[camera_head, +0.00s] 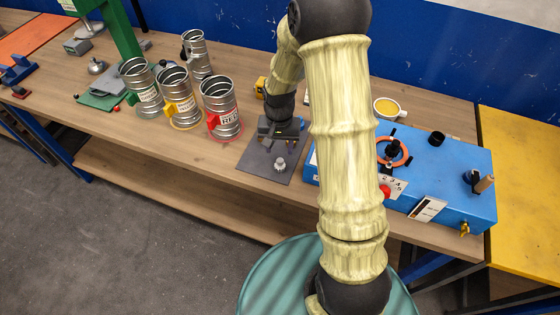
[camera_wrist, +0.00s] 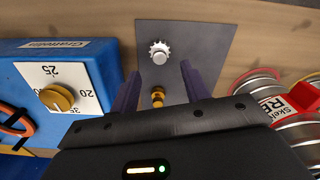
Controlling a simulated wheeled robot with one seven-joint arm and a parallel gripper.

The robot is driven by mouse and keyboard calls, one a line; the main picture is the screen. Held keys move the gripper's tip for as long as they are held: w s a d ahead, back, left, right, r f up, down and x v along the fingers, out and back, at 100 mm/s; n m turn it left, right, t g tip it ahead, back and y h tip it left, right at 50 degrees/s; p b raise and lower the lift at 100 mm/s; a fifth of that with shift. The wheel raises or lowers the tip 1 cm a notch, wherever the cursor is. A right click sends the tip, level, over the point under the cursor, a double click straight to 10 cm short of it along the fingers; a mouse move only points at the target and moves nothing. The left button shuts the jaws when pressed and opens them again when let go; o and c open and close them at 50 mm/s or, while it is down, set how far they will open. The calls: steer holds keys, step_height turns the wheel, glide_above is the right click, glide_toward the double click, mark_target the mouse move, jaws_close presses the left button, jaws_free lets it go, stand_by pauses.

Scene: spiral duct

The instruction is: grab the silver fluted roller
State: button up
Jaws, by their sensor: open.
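The silver fluted roller (camera_head: 280,164) stands on a dark grey mat (camera_head: 257,171) near the front of the wooden bench. In the wrist view the roller (camera_wrist: 160,52) shows its toothed rim and round top, beyond my fingertips and roughly midway between them. My gripper (camera_head: 279,135) is just behind the roller, over the mat's far part. In the wrist view my gripper (camera_wrist: 160,78) is open, with nothing held. A small brass piece (camera_wrist: 157,97) shows between the fingers, nearer the palm than the roller.
A blue machine box (camera_head: 440,171) with knobs stands close on the right. Several metal cans stand left, the nearest (camera_head: 221,107) with a red handle. A white cup (camera_head: 387,108) is behind the box. The mat in front of the roller is bare up to the bench edge.

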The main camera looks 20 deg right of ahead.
mark_target(280, 160)
steer(key=shift+f, duration=1.75)
steer(key=shift+p, duration=0.3)
steer(key=shift+w+d+f+p, duration=0.1)
steer(key=shift+f+p, duration=0.45)
steer(key=shift+f, duration=0.75)
steer(key=shift+w+d+f+p, duration=0.1)
steer(key=shift+f+p, duration=0.45)
steer(key=shift+f, duration=0.75)
jaws_close()
